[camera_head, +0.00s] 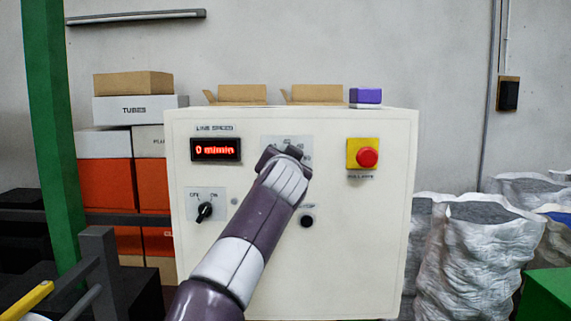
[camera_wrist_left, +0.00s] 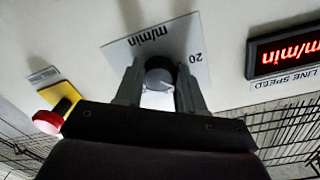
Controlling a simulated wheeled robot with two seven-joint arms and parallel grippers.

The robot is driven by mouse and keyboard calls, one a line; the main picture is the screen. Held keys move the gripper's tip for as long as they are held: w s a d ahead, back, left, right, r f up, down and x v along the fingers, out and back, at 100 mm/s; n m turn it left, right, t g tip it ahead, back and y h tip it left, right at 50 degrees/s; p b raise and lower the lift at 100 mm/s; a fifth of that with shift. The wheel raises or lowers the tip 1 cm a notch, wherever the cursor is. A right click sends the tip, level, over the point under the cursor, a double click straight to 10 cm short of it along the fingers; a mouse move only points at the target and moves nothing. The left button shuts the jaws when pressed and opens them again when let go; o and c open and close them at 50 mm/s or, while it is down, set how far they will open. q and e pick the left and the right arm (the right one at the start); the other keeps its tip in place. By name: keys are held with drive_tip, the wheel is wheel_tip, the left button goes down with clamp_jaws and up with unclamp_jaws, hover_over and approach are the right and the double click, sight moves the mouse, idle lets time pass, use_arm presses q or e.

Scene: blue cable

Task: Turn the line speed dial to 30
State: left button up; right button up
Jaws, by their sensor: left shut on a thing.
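The line speed dial (camera_wrist_left: 160,70) is a dark round knob on a pale scale plate (camera_wrist_left: 185,38) in the left wrist view. The number 20 and an upside-down "m/min" show on the plate. My left gripper (camera_wrist_left: 160,92) has a finger on each side of the dial and is shut on it. In the head view my left gripper (camera_head: 283,155) and its arm hide the dial and most of its plate (camera_head: 277,141). The red display (camera_head: 215,150) left of the dial reads 0 m/min. My right gripper is not in view.
The white cabinet (camera_head: 345,270) carries an OFF/ON switch (camera_head: 204,211), a black button (camera_head: 307,221) and a red emergency button (camera_head: 367,157) on yellow. Boxes (camera_head: 104,185) stand left, white sacks (camera_head: 475,255) right. A green post (camera_head: 55,130) rises at left.

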use_arm(q)
drive_tip(key=shift+w+f, duration=0.1)
drive_tip(key=shift+f, duration=0.3)
drive_tip(key=o, duration=1)
drive_tip(key=shift+o, duration=0.2)
drive_tip(key=shift+r, duration=0.2)
drive_tip(key=s+b, duration=0.8)
drive_tip(key=s, duration=0.5)
drive_tip(key=shift+a+r, duration=0.15)
drive_tip(key=shift+r, duration=0.1)
